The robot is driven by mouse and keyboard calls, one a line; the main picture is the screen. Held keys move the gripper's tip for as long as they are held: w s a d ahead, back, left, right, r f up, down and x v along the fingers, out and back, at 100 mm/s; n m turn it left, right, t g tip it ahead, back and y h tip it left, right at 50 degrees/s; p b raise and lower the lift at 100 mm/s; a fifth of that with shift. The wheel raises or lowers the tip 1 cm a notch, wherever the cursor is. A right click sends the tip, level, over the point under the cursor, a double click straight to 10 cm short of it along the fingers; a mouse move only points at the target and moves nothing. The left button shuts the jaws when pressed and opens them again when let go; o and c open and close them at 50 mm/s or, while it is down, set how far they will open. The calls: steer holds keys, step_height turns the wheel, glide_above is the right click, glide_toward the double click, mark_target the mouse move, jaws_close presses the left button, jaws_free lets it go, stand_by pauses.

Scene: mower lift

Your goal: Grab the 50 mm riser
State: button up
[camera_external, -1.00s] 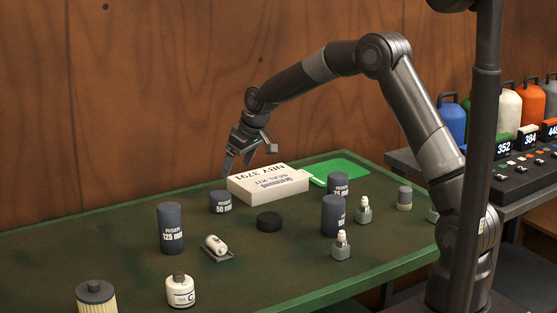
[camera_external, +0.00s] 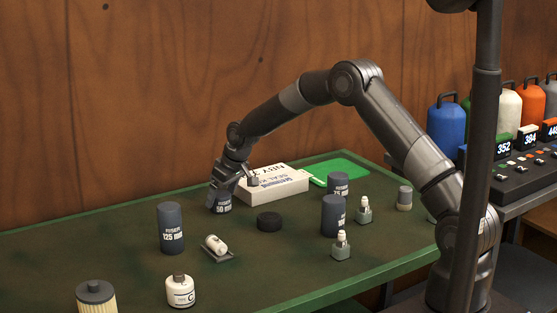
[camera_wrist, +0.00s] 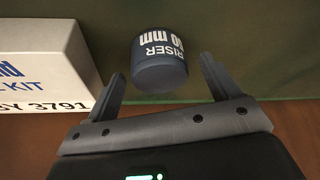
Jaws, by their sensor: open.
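The 50 mm riser (camera_external: 222,207) is a short dark blue-grey cylinder with white lettering. It stands upright on the green bench, left of the seal kit box. My gripper (camera_external: 225,190) is low at the riser and hides its upper part in the external view. In the wrist view the riser (camera_wrist: 158,58) shows between and just beyond the two open fingers of my gripper (camera_wrist: 160,85). The fingers look apart from it on both sides; whether its body is between the tips is hard to tell.
The white seal kit box (camera_external: 275,185) is close on the right of the riser, and also shows in the wrist view (camera_wrist: 40,70). The 125 mm riser (camera_external: 171,228) stands front left, and a black puck (camera_external: 269,221) front right. Taller risers (camera_external: 333,215) stand further right.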

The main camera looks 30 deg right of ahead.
steer(key=shift+x, duration=0.8)
steer(key=shift+c, duration=0.2)
steer(key=c, duration=1.1)
steer(key=shift+r, duration=0.2)
